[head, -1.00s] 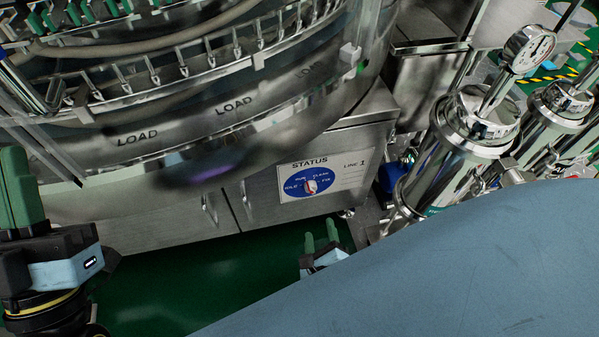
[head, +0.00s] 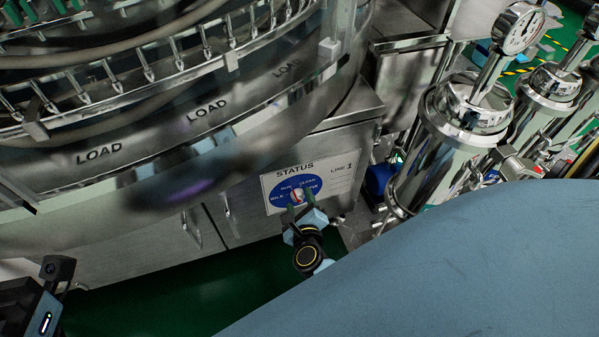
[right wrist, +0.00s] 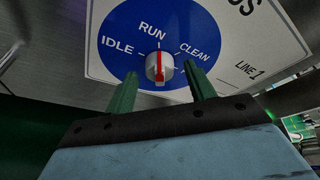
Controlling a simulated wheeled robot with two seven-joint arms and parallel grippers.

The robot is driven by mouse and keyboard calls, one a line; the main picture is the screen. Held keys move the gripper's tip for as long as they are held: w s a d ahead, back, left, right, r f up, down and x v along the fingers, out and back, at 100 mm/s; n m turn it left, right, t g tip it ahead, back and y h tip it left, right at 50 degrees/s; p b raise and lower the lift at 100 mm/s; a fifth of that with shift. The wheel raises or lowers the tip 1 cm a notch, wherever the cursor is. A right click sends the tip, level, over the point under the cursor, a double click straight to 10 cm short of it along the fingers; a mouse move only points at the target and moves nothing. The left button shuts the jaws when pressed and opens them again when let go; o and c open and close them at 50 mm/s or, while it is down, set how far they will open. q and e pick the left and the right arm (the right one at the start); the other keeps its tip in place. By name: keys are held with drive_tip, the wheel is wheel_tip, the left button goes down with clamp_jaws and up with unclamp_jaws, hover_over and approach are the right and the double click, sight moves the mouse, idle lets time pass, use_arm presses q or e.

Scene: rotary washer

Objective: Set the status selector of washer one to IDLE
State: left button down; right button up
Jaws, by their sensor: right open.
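The status selector is a small white knob with a red stripe (right wrist: 160,68) on a blue round dial (right wrist: 118,45) marked IDLE, RUN and CLEAN. In the right wrist view the red stripe stands upright, in line with the RUN mark; IDLE is to its left. The dial also shows in the head view (head: 279,204) on the white STATUS plate labelled LINE 1 (head: 340,181). My right gripper (right wrist: 162,72) is open, its green fingers on either side of the knob with a gap visible on both sides. My left gripper's fingers are not seen; only a dark part of that arm shows at lower left.
The washer's round steel body (head: 150,155), marked LOAD, overhangs the cabinet (head: 150,248) left of and above the plate. Steel canisters with a gauge (head: 517,29) stand to the right. Green floor (head: 190,300) is open below the cabinet.

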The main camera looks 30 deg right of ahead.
drive_tip(key=shift+w+d, duration=0.1)
drive_tip(key=shift+w, duration=0.15)
drive_tip(key=c, duration=1)
drive_tip(key=shift+o, duration=0.2)
drive_tip(key=shift+n, duration=0.3)
drive_tip(key=n+h, duration=0.1)
drive_tip(key=n, duration=0.2)
drive_tip(key=n+t+h, duration=0.1)
drive_tip(key=n, duration=0.2)
drive_tip(key=n+h, duration=0.1)
drive_tip(key=n, duration=0.2)
drive_tip(key=shift+a+f+t+h, duration=0.3)
drive_tip(key=shift+f+h, duration=0.1)
